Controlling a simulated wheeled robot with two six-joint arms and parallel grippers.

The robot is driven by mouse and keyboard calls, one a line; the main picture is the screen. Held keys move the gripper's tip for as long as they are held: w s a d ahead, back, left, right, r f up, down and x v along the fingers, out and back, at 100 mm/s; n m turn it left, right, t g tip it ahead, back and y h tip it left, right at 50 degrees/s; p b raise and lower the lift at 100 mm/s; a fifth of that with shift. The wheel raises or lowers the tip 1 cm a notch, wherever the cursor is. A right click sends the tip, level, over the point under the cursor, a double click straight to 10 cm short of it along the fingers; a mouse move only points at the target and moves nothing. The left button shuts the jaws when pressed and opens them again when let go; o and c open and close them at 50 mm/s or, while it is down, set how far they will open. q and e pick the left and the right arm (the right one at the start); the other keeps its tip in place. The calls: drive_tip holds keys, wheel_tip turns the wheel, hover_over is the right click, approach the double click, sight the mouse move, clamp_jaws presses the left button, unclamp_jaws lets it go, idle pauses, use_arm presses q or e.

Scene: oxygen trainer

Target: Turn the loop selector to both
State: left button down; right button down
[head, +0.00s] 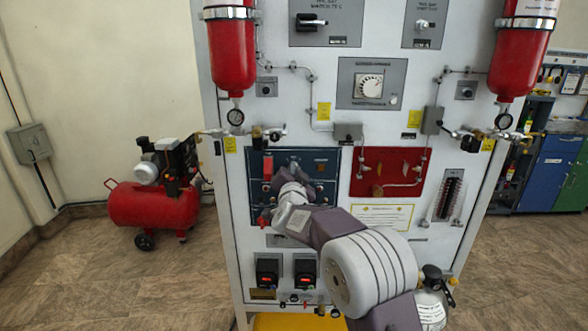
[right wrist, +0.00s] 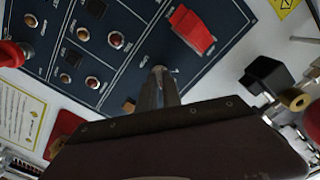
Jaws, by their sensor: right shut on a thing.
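The dark blue control panel (head: 325,158) is on the front of the white cabinet. My right gripper (head: 291,168) reaches its upper part, and in the right wrist view its narrow fingertips (right wrist: 160,74) are shut on a small part at the panel face. This appears to be the loop selector, mostly hidden between the fingers; its label and setting cannot be read. A red switch cover (right wrist: 192,30) is beside the fingers. Several round buttons and lamps (right wrist: 116,40) are on the same panel. My left gripper is not in view.
A red panel (head: 388,172) with pipes and valves is right of the blue one. A white dial (head: 369,86) sits above on a grey plate. Red cylinders (head: 231,55) hang at both sides. A red compressor (head: 150,205) stands on the floor at left.

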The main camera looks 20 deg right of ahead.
drive_tip(key=shift+a+r+n+p, duration=0.1)
drive_tip(key=shift+n+p, duration=2.7)
drive_tip(key=shift+n, duration=1.1)
drive_tip(key=c, duration=1.5)
unclamp_jaws()
drive_tip(key=b+v, duration=0.1)
drive_tip(key=v, duration=0.8)
drive_tip(key=shift+s, duration=0.1)
